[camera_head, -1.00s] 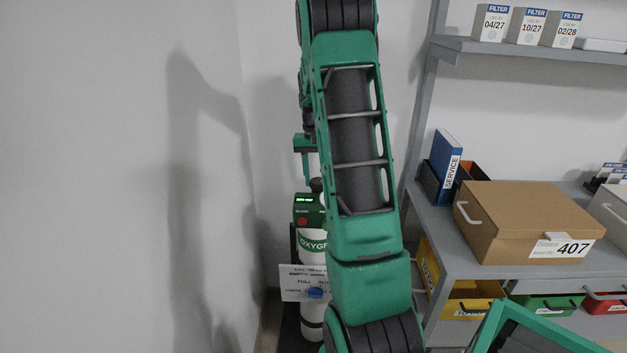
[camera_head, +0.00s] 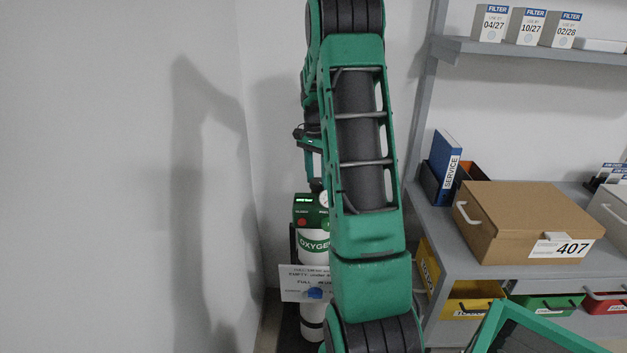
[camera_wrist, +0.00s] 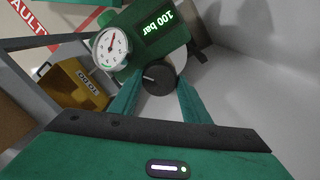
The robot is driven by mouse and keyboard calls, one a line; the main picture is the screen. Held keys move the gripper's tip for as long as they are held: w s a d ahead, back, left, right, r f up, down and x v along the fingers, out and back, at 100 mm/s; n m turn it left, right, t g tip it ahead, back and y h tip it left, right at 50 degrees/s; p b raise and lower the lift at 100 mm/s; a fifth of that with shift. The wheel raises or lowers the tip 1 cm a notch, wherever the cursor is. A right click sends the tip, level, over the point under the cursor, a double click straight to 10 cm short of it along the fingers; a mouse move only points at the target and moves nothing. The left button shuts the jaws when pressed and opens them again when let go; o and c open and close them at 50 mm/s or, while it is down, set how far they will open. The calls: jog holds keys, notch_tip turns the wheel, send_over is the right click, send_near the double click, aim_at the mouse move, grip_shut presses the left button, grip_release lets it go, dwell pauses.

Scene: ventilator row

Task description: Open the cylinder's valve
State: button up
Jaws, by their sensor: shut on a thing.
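The oxygen cylinder (camera_head: 314,247), white with a green label band, stands upright in the corner, partly hidden behind my arm in the head view. Its green head unit (camera_head: 309,210) has a lit display, reading "100 bar" in the wrist view (camera_wrist: 158,32). A round gauge (camera_wrist: 111,47) with a red needle sits beside the display. The dark round valve knob (camera_wrist: 158,79) with a pale mark lies between my fingers. My gripper (camera_wrist: 158,90) is shut on the knob, its two green fingers on either side. In the head view the fingers are mostly hidden by my arm.
A card (camera_head: 303,284) hangs on the cylinder. Walls are close at left and behind. To the right, a grey shelf holds a cardboard box (camera_head: 522,222), a blue binder (camera_head: 446,161) and filter boxes (camera_head: 527,26). Yellow bins (camera_head: 472,299) stand below; one (camera_wrist: 81,83) shows in the wrist view.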

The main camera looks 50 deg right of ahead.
aim_at(315, 179)
jog(key=shift+a, duration=0.15)
jog(key=o, duration=0.8)
jog(key=shift+c, duration=0.2)
notch_tip(315, 179, up, 11)
jog(key=w, duration=0.1)
jog(key=shift+f, duration=0.2)
dwell(0.3)
